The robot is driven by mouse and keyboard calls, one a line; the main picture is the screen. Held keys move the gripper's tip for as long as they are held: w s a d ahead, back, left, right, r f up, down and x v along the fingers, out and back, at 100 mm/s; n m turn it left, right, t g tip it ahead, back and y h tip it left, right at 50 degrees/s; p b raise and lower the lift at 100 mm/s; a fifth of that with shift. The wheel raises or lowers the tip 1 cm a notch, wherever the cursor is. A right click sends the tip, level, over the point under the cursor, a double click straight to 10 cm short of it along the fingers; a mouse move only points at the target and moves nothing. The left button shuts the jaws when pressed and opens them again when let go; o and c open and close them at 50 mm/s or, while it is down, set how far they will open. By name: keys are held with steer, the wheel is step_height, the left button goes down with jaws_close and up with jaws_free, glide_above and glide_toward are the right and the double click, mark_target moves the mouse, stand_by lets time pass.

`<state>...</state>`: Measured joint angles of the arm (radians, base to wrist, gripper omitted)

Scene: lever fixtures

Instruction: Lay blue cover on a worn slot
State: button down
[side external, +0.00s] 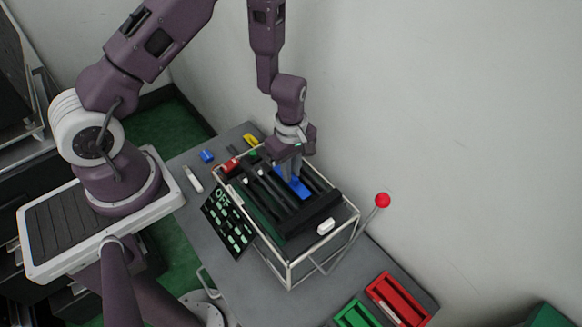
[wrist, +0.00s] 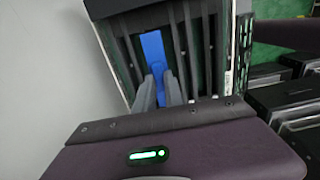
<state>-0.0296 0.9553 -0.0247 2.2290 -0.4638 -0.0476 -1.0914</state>
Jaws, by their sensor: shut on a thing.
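The blue cover (side external: 293,184) is a long flat strip lying along one of the dark slots of the lever fixture (side external: 290,273). My gripper (side external: 290,172) points down over the fixture and is shut on the cover. In the wrist view, the cover (wrist: 153,47) reaches out beyond my two grey fingers (wrist: 159,90), lined up with the slots. The fingers hide part of the cover. I cannot tell whether the cover rests fully on the slot or hangs just above it. Which slots are worn cannot be told.
A lever with a red knob (side external: 382,200) stands at the fixture's right. A black panel with pale marks (side external: 229,222) leans at its left. Blue (side external: 207,156), yellow (side external: 251,140) and red (side external: 230,165) pieces lie behind. Red (side external: 397,302) and green (side external: 355,315) trays sit at front right.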

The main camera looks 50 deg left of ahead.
steer(key=shift+f, duration=0.25)
steer(key=c, duration=1.3)
jaws_free()
steer(key=shift+c, duration=0.2)
steer(key=shift+r, duration=0.1)
step_height(320, 180, up, 7)
steer(key=shift+f, duration=0.1)
